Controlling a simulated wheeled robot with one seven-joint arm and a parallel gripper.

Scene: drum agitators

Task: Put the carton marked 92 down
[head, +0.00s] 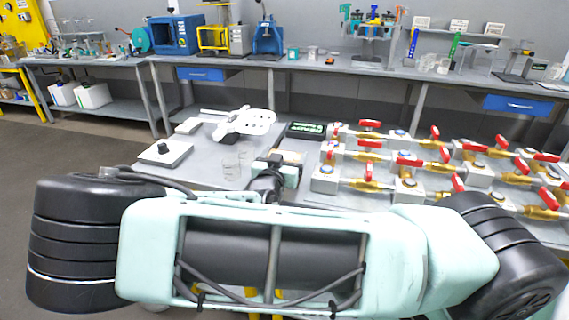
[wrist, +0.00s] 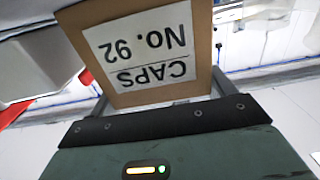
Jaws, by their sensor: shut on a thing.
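The carton marked 92 (wrist: 160,52) fills the upper middle of the wrist view. It is brown, with a white label reading "CAPS No. 92" upside down in that view. My gripper (wrist: 158,94) is shut on the carton, with a grey finger on each side of it. In the head view my gripper (head: 283,170) is over the near part of the grey table, beyond my arm. Only a small tan patch of the carton shows there, behind the gripper. Whether the carton's underside touches anything is hidden.
Several brass valves with red handles (head: 370,172) on pale blocks crowd the table to the right. A white plate with a black knob (head: 165,152) is at the left.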

